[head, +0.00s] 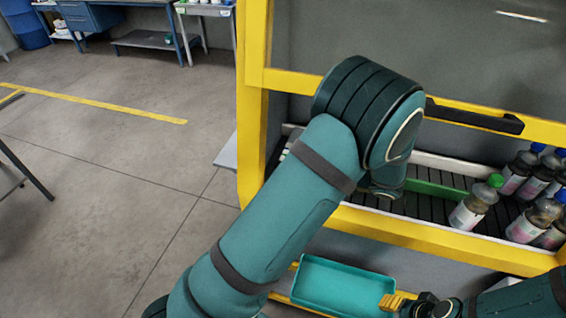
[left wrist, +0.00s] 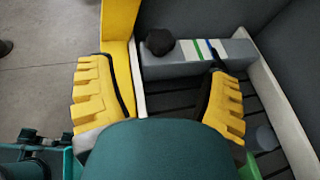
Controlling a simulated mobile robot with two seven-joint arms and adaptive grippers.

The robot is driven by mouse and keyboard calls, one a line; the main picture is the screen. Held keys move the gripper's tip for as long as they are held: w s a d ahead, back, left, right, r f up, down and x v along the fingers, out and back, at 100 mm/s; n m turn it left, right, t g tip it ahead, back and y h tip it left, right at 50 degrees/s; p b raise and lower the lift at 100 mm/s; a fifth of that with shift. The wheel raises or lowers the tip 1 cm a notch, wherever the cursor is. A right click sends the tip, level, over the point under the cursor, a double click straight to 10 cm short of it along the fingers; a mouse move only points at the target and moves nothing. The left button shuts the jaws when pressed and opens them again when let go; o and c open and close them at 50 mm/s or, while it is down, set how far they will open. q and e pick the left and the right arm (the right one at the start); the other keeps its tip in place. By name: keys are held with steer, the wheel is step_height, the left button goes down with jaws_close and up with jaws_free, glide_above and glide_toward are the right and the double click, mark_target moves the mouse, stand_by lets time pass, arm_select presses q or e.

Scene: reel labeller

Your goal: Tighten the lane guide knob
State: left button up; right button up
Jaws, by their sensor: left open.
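The black lane guide knob (left wrist: 160,41) sits on the left part of a grey block (left wrist: 185,60) marked with white, green and blue stripes. A thin dark pointer stands at the stripes. My left gripper (left wrist: 157,80) is open and empty, with its yellow fingers spread wide. The knob lies ahead of the gap between them, apart from both fingers. In the head view my left arm hides this gripper and the knob. My right gripper (head: 396,302) shows at the bottom of the head view, over the edge of a teal tray (head: 330,290); its opening cannot be made out.
A yellow frame (head: 253,110) surrounds the dark conveyor, with a black handle (head: 470,116) on its upper bar. Several bottles, one a green-capped bottle (head: 475,205), stand at the right. A green rail (head: 435,190) runs along the lane. Open floor lies left.

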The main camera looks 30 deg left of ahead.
arm_select(q)
steer(key=x, duration=1.1)
steer(key=shift+w+f, duration=0.15)
steer(key=c, duration=1.2)
